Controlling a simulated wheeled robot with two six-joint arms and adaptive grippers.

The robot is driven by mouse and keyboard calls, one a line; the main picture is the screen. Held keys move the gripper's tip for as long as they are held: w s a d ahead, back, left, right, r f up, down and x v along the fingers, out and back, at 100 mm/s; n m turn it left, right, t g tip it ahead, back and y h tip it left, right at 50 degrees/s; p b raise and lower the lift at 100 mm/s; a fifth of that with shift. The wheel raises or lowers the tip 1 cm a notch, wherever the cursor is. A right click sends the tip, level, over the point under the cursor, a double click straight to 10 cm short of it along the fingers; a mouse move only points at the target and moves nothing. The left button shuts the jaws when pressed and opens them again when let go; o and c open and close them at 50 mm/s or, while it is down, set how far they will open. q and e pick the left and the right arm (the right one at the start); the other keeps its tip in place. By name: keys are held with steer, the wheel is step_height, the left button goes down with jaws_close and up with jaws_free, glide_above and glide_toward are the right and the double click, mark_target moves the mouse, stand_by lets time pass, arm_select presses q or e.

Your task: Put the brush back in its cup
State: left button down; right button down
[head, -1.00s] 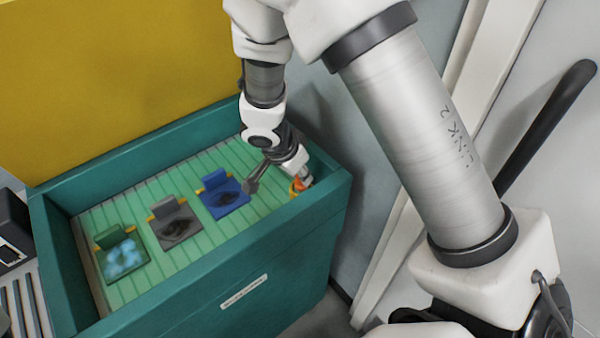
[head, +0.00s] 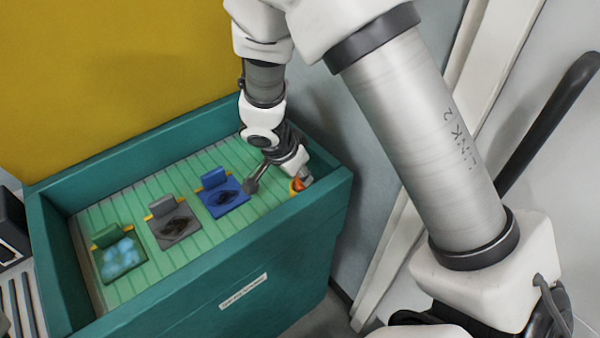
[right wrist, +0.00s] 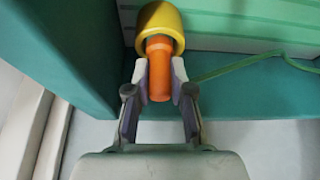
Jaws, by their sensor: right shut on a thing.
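The brush shows as an orange handle (right wrist: 158,78), with its far end at or inside the mouth of the yellow cup (right wrist: 160,20). How deep it sits, and the bristles, I cannot see. In the head view the orange handle (head: 299,184) and the yellow cup (head: 293,189) are small, at the right end of the teal bin. My right gripper (right wrist: 159,72) is shut on the orange handle, one finger on each side, just beside the cup's rim. It also shows in the head view (head: 300,170). My left gripper is not in view.
The teal bin (head: 235,258) has raised walls around a ribbed green floor (head: 185,190). Blue (head: 223,195), grey (head: 175,222) and green (head: 122,258) holders stand to the left of the cup. A thin green cord (right wrist: 240,62) runs near the cup.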

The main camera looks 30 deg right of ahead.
steer(key=shift+f+b, duration=0.2)
steer(key=shift+b, duration=0.1)
steer(key=c, duration=0.9)
jaws_free()
steer(key=shift+c, duration=0.2)
steer(key=shift+r+p, duration=2.8)
steer(key=shift+r, duration=2)
